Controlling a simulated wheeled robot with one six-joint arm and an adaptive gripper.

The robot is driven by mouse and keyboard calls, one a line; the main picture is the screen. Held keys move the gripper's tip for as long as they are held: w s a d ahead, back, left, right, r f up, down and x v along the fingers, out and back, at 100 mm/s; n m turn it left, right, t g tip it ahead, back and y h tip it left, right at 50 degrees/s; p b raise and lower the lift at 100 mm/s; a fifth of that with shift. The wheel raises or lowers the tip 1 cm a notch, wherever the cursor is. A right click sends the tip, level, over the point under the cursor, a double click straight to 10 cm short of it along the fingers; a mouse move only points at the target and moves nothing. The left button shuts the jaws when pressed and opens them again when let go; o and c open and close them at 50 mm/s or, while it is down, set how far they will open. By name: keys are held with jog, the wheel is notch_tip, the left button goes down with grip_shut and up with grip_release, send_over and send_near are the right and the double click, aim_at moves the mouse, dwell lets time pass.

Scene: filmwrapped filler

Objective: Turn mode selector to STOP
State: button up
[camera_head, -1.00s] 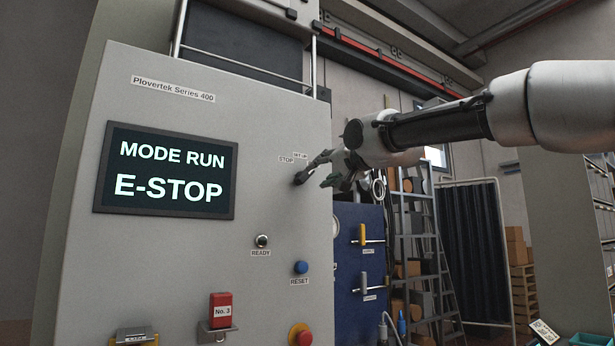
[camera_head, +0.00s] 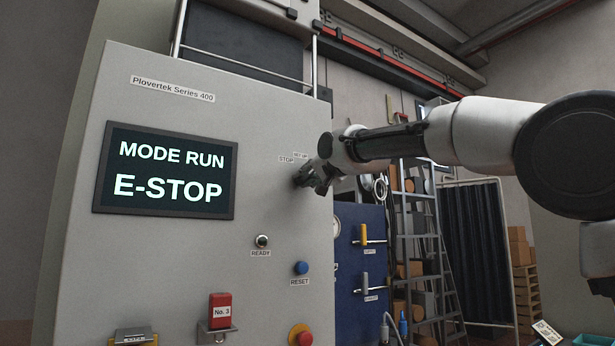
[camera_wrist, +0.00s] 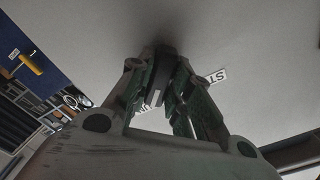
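The mode selector is a small dark knob on the grey cabinet front, by the STOP label (camera_head: 286,160) and a second small label partly hidden by my gripper. My gripper (camera_head: 312,180) is at the panel and covers the selector in the head view. In the wrist view the dark selector (camera_wrist: 165,62) shows between the two fingertips, one on each side. I cannot tell whether the fingers press on it. The screen (camera_head: 168,171) reads MODE RUN and E-STOP.
Below are a READY lamp (camera_head: 262,241), a blue RESET button (camera_head: 301,268), a red No. 3 block (camera_head: 220,308) and a red emergency button (camera_head: 300,335). A blue cabinet (camera_head: 360,262) with handles and a ladder (camera_head: 420,240) stand to the right.

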grip_shut()
jog(key=shift+n, duration=0.4)
jog(key=n, duration=0.3)
jog(key=shift+n, duration=0.3)
jog(key=n, duration=0.4)
jog(key=shift+n, duration=0.3)
jog(key=n, duration=0.4)
jog(key=shift+f+n, duration=0.1)
jog(key=shift+n, duration=2.3)
jog(key=o, duration=0.7)
grip_release()
